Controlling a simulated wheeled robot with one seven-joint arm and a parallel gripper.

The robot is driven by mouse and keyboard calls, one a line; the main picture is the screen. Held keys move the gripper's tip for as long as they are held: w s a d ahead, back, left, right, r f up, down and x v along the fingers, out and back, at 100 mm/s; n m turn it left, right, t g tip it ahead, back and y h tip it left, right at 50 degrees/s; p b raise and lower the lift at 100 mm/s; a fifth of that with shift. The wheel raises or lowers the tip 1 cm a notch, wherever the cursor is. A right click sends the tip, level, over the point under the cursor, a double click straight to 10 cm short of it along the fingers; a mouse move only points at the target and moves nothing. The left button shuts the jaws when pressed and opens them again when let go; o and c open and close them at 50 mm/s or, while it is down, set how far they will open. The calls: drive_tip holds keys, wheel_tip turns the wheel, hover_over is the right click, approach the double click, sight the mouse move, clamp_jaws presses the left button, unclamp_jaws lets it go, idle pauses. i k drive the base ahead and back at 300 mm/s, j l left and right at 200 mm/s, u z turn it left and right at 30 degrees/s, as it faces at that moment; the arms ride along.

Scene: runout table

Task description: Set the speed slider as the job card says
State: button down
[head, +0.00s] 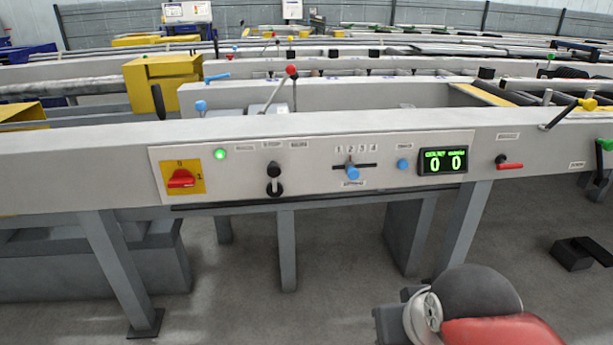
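The speed slider (352,173) has a blue knob on a short dark horizontal slot in the light panel on the front of the long grey table. The scale above the slot reads 1 2 3 4, and the knob sits about under the 2. A small label below the slider is too small to read. I cannot make out a readable job card; small white boards (187,11) stand far back. My gripper is not in view; only part of my arm shows at the lower right.
On the panel are a red rotary switch (181,179) on yellow, a lit green lamp (220,154), a black lever (274,180), a blue button (402,164) and a display (443,161) reading 0 0. A red-handled lever (509,165) is further right. Space before the panel is clear.

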sight(352, 172)
drive_tip(key=z, duration=0.95)
drive_tip(key=l+z, duration=0.2)
drive_tip(key=l, duration=0.8)
drive_tip(key=i+l+z, duration=0.15)
drive_tip(key=l, duration=0.85)
drive_tip(key=u, duration=2)
drive_tip(key=i+l+u, duration=0.1)
drive_tip(key=i, duration=0.85)
